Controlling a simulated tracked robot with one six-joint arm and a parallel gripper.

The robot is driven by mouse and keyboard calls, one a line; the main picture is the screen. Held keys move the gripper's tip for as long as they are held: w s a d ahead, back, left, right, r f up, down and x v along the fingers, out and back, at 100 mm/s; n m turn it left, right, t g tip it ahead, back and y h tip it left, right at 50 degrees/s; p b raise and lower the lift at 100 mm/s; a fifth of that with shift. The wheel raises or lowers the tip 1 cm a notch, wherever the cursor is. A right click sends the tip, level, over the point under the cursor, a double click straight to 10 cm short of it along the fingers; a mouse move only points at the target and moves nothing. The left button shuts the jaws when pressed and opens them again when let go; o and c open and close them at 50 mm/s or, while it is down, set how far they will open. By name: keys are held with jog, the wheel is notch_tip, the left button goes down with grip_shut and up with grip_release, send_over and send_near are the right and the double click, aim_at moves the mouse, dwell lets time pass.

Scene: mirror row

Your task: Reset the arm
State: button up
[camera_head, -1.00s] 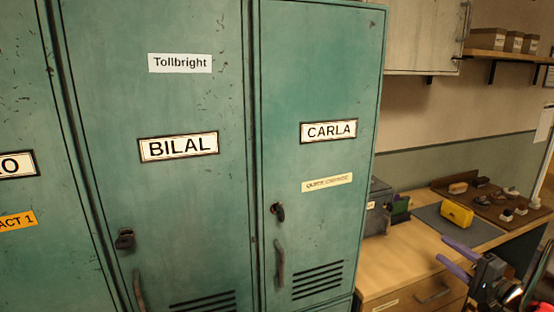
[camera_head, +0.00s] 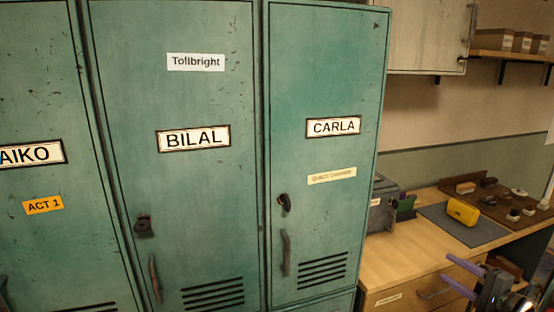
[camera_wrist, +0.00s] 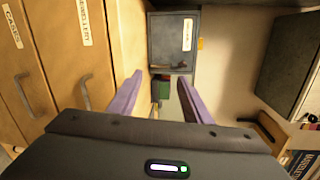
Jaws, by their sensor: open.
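My gripper (camera_head: 466,280) shows at the lower right of the head view, in front of the wooden desk, with its purple fingers pointing left. In the wrist view my gripper (camera_wrist: 160,98) has its two purple fingers spread well apart with nothing between them. It is open and empty, and apart from the desk and lockers as far as I can see. The rest of my arm is mostly cut off at the head view's lower right edge.
Green lockers labelled AIKO, BILAL (camera_head: 193,138) and CARLA (camera_head: 333,127) fill the left. The wooden desk (camera_head: 398,262) holds a grey box (camera_head: 382,205), a yellow object (camera_head: 462,211) and a brown board (camera_head: 492,197) with small items. A shelf (camera_head: 512,56) hangs above.

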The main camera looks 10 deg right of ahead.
jog(key=s+a+f+n+g+y, duration=0.1)
jog(key=s+a+n+g, duration=0.2)
jog(key=a, duration=0.6)
jog(key=s+a+f+n+g+y, duration=0.1)
jog(key=s+a+g, duration=0.1)
jog(key=a+g, duration=0.5)
jog(key=s+a+f+n+g+y, duration=0.1)
jog(key=s+a+g, duration=0.15)
jog(key=a, duration=0.75)
jog(key=s+a+r+n+t+h, duration=0.1)
jog(key=s+a+r+n, duration=0.4)
jog(key=a, duration=0.6)
jog(key=s+a+r+n+t+h, duration=0.1)
jog(key=s+a+r+n+h, duration=0.3)
jog(key=a+r+n, duration=0.4)
jog(key=s+a, duration=0.1)
jog(key=a, duration=0.3)
jog(key=shift+a+h, duration=0.15)
jog(key=shift+h, duration=0.15)
jog(key=shift+r, duration=0.1)
